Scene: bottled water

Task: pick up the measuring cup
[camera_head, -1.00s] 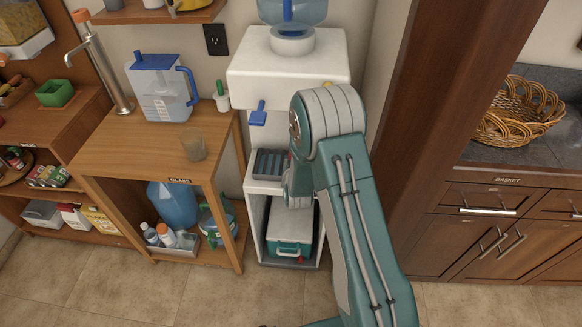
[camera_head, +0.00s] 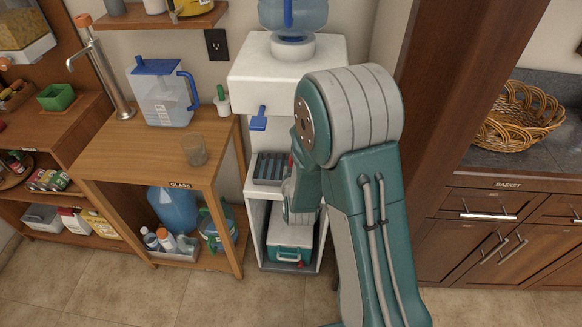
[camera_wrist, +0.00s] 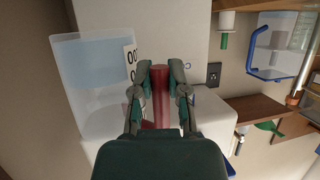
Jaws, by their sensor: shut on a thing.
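The measuring cup (camera_wrist: 88,75) shows in the wrist view as a clear, pale box-like body at the left, with a white strip of black numbers near its right edge. Its red handle (camera_wrist: 160,95) runs between the two fingers of my gripper (camera_wrist: 160,74). The fingers are closed on this handle, one on each side. In the head view my arm covers the gripper and nearly all of the cup, so its height above any surface is unclear.
A white water dispenser (camera_head: 240,75) stands close behind my arm. Left of it, a wooden stand (camera_head: 130,150) holds a blue-lidded pitcher (camera_head: 165,100) and a drinking glass (camera_head: 194,150). Dark cabinets (camera_head: 490,235) are at the right. A wicker basket (camera_head: 520,118) sits above them.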

